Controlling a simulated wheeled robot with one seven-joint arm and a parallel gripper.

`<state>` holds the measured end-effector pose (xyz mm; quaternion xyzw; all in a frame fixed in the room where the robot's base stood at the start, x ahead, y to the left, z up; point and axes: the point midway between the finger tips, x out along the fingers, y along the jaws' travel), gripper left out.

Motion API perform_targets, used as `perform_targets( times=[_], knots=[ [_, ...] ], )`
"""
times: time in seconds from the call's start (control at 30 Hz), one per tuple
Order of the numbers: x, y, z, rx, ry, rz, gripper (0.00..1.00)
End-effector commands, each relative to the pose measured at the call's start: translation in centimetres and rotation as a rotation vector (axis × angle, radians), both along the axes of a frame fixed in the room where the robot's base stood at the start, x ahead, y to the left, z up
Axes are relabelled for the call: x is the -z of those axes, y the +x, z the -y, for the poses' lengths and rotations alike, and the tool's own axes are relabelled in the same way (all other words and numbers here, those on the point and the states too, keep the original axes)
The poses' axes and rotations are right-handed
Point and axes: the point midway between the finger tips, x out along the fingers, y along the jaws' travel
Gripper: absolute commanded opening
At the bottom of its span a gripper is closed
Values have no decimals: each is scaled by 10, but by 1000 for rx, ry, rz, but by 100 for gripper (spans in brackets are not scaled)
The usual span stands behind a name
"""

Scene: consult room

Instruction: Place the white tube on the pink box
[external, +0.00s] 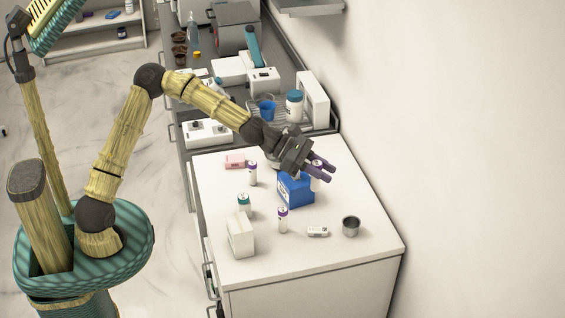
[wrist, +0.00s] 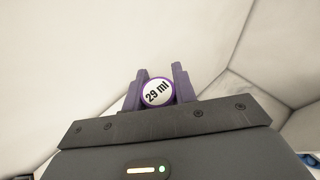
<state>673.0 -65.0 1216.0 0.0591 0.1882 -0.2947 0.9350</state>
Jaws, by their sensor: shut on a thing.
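My gripper (external: 322,170) is shut on a white tube (external: 316,177) with a purple-rimmed cap, above or beside the blue box on the white counter. In the wrist view the tube's round top (wrist: 158,92), marked "29 ml", sits between the purple fingers of my gripper (wrist: 161,88). Its lower part is hidden there. The pink box (external: 235,161) lies on the counter's far left part, apart from my gripper. Two similar white tubes stand on the counter, one near the pink box (external: 252,174) and one nearer the front (external: 283,220).
A blue box (external: 296,192) stands below my gripper. A teal-capped bottle (external: 243,204), a white box (external: 240,236), a small white item (external: 317,231) and a metal cup (external: 351,227) stand on the counter (external: 300,262). A wall (external: 440,120) borders the right side.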

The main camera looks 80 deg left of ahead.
Motion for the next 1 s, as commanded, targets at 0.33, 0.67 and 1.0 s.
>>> perform_targets(
  times=[0.33, 0.67, 1.0],
  knots=[
    [2, 7, -105, -248, 4, -12, 5],
    [4, -14, -247, -583, 2, -19, 5],
    [2, -71, -383, -921, 1, -13, 5]
  ],
)
